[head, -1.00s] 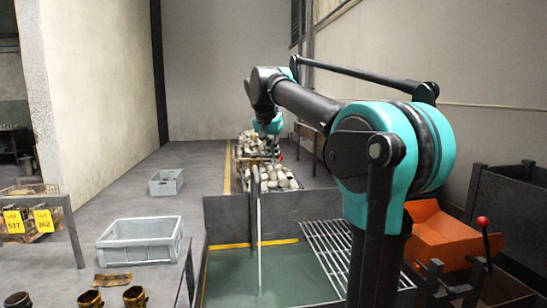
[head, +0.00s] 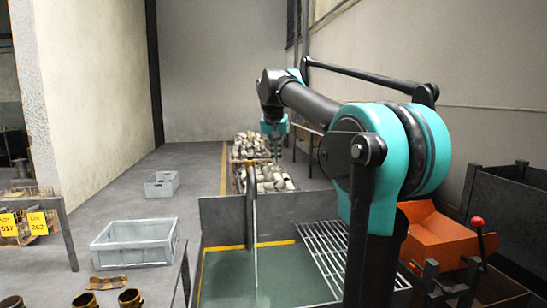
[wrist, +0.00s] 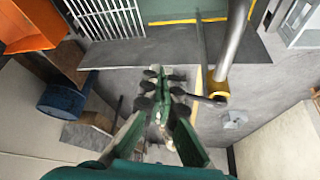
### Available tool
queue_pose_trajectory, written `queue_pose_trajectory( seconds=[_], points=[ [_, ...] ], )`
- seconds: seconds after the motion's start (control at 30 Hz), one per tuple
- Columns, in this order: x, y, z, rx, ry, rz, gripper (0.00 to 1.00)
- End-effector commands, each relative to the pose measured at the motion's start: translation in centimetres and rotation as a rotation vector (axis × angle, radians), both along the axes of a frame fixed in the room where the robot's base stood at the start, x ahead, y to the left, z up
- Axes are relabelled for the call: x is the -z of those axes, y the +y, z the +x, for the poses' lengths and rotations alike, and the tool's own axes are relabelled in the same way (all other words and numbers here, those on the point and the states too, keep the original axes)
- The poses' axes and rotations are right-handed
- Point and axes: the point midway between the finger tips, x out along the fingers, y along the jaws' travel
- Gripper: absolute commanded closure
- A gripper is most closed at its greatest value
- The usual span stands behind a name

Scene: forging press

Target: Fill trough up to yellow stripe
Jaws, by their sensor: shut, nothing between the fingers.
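The trough (head: 222,222) is a dark grey tank holding green water (head: 245,280), with a yellow stripe (head: 262,244) along its inner wall. The water surface lies close to the stripe; the exact gap is too small to tell. A thin stream (head: 256,240) falls into it from a bent pipe (head: 251,180), which also shows in the wrist view (wrist: 236,38). A valve with a yellow collar (wrist: 218,88) and a dark lever (wrist: 208,99) sits on the pipe. My gripper (head: 276,150) is beyond the trough, right of the pipe. In the wrist view my gripper (wrist: 165,88) is shut and empty, beside the lever; contact is unclear.
A slatted grate (head: 325,255) covers the trough's right part. An orange chute (head: 440,238) and a red-knobbed lever (head: 477,222) stand right. Bins of metal pieces (head: 265,178) lie behind. Grey crates (head: 135,243) and a blue drum (wrist: 62,98) are on the floor.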

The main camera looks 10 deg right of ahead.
Motion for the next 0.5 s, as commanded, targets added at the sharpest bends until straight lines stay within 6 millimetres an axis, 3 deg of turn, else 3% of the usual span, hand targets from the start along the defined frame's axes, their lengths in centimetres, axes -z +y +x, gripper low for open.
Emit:
queue_pose_trajectory(
  seconds=[0.37, 0.5],
  points=[
    [0.0, -2.8, 3.2, -0.311, -0.001, 0.002, 1.00],
    [0.0, -3.3, 4.3, -0.306, 0.000, 0.000, 1.00]
  ],
)
